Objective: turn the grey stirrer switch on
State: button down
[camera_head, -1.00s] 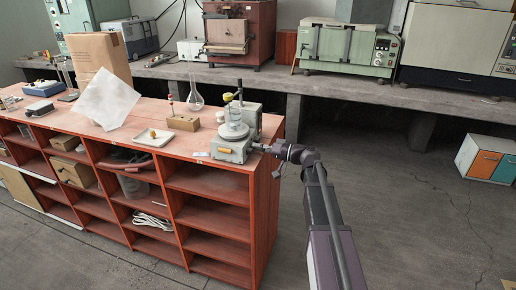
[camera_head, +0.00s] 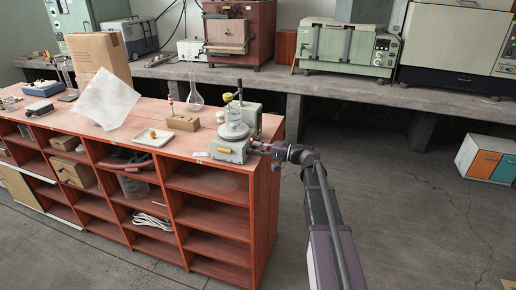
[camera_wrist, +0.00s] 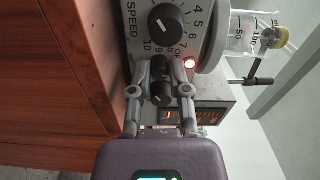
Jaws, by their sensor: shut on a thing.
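The grey stirrer (camera_head: 231,150) stands at the right end of the red bench, with a clear glass vessel on top. In the wrist view its panel shows a SPEED dial (camera_wrist: 166,23) with a black knob and numbers. In the head view my gripper (camera_head: 259,148) reaches the stirrer from the right.
A grey device (camera_head: 249,117) stands behind the stirrer. A wooden block (camera_head: 184,122), a white tray (camera_head: 153,137) and a flask (camera_head: 195,98) are to the left. The floor right of the bench is clear up to an orange and blue cabinet (camera_head: 487,161).

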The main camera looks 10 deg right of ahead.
jog(key=shift+m, duration=1.1)
jog(key=c, duration=0.6)
grip_release()
jog(key=shift+v, duration=6)
